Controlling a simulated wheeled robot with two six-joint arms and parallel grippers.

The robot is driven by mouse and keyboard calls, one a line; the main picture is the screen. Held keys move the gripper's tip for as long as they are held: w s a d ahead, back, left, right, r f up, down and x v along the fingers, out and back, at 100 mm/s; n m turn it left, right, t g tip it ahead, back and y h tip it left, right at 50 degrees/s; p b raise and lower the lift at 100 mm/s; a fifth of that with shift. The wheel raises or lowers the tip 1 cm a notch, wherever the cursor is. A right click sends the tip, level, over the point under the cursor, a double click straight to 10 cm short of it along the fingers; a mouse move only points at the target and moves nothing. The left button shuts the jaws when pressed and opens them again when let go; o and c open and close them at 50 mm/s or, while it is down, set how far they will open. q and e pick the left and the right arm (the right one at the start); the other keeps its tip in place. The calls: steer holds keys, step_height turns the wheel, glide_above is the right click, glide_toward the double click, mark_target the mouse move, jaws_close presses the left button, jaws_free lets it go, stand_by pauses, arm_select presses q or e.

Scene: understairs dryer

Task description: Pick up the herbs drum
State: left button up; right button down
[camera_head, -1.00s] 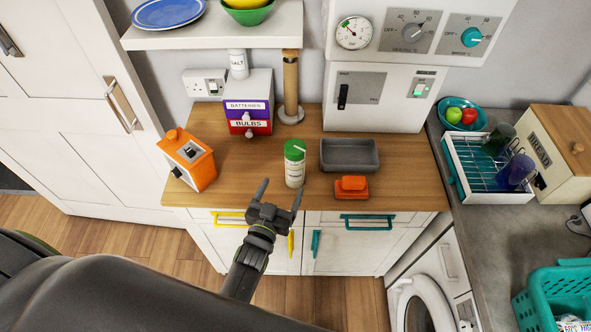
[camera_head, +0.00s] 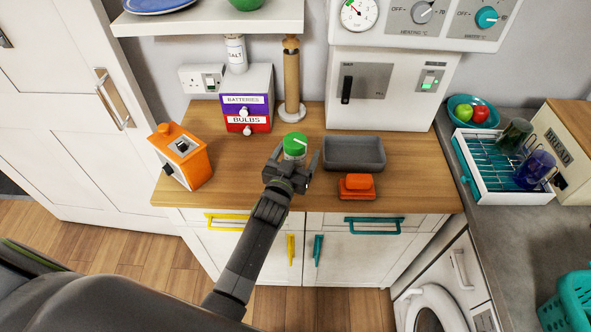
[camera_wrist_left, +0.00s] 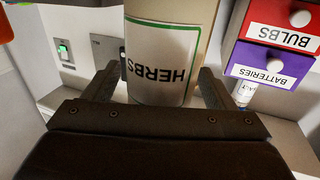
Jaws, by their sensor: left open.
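The herbs drum (camera_head: 295,146) is a small cylinder with a green lid, standing upright on the wooden counter. My left gripper (camera_head: 294,162) is open, with a finger on each side of the drum's body. The left wrist view shows the HERBS label (camera_wrist_left: 162,62) upside down between the two fingers (camera_wrist_left: 160,88). I cannot tell whether the fingers touch it. The gripper hides the drum's lower part in the head view. My right gripper is not in view.
A wooden post (camera_head: 291,85) and the batteries and bulbs drawers (camera_head: 246,100) are behind. An orange box (camera_head: 181,158) stands left. The counter's front left is clear.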

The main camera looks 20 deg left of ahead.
arm_select(q)
steer(key=shift+w, duration=0.45)
steer(key=c, duration=1.2)
